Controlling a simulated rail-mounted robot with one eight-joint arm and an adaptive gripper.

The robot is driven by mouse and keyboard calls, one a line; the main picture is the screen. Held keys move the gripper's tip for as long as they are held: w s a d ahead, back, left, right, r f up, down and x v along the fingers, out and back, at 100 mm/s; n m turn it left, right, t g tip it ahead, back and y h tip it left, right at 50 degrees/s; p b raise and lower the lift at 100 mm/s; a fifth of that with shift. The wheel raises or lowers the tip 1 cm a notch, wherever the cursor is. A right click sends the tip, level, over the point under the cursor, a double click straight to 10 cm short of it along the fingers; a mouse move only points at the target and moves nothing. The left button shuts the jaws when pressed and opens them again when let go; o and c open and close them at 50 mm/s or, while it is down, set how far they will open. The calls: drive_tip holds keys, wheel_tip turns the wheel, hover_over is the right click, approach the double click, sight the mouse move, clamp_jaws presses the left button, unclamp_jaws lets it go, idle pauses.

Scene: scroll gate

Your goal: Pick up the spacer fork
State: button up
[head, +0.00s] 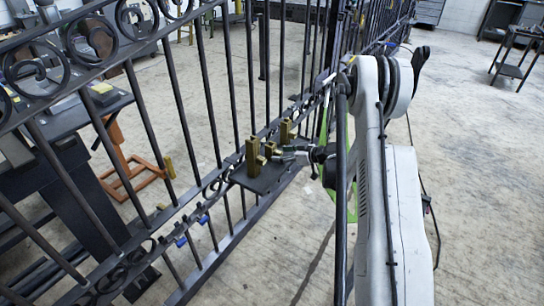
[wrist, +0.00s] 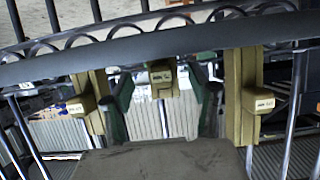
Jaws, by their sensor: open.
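Brass-coloured pieces stand on a small dark shelf (head: 262,181) at the gate. In the head view there is a tall left piece (head: 252,158), another tall piece (head: 285,132) and a small block (head: 270,149) between them. In the wrist view a labelled left piece (wrist: 92,100), a small middle block (wrist: 162,78) and a labelled right piece (wrist: 248,100) show. I cannot tell for sure which is the spacer fork. My gripper (head: 285,154) is at the shelf. In the wrist view its dark green fingers (wrist: 164,100) are open, either side of the middle block, with no clear contact.
The black iron gate (head: 203,85) with scrolls and upright bars runs along the left, close to my gripper. Behind it stand a workbench (head: 65,115) and an orange stand (head: 130,172). A dark side table (head: 515,55) is far right. The concrete floor (head: 470,190) at right is clear.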

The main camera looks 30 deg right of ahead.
sight(271, 154)
drive_tip(key=b+x, duration=0.2)
drive_tip(key=x, duration=0.3)
drive_tip(key=shift+w+a, duration=0.2)
drive_tip(key=shift+a, duration=0.1)
drive_tip(key=shift+w+a+f, duration=0.1)
drive_tip(key=shift+w+a, duration=0.05)
drive_tip(key=shift+w, duration=0.25)
drive_tip(key=shift+c, duration=0.4)
clamp_jaws()
